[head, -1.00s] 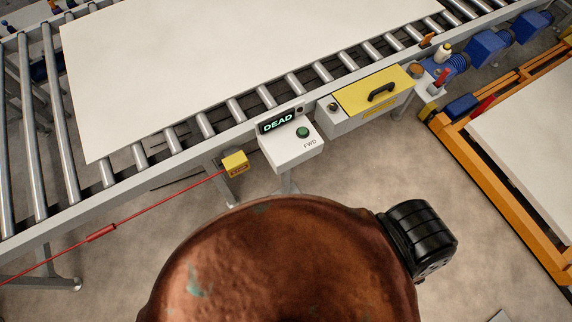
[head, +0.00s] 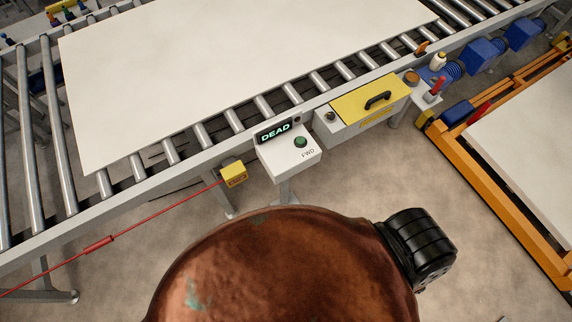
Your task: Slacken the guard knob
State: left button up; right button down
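A yellow guard cover (head: 371,97) with a black handle (head: 378,100) lies on a grey housing at the near side of the roller conveyor. The cover looks closed. A small dark knob (head: 331,116) sits at the housing's left end; I take it for the guard knob. Whether it is tight or loose cannot be told at this size. Neither of my grippers is in view, and nothing is seen touching the knob or cover.
A white control box (head: 290,153) with a green button and a lit DEAD display stands left of the guard. A red cord (head: 150,216) runs to a yellow switch (head: 233,174). A large pale sheet (head: 220,70) covers the rollers. An orange frame (head: 500,205) stands right, with bare floor before it.

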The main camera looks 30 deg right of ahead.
aim_at(330, 116)
jog(key=z, duration=1.6)
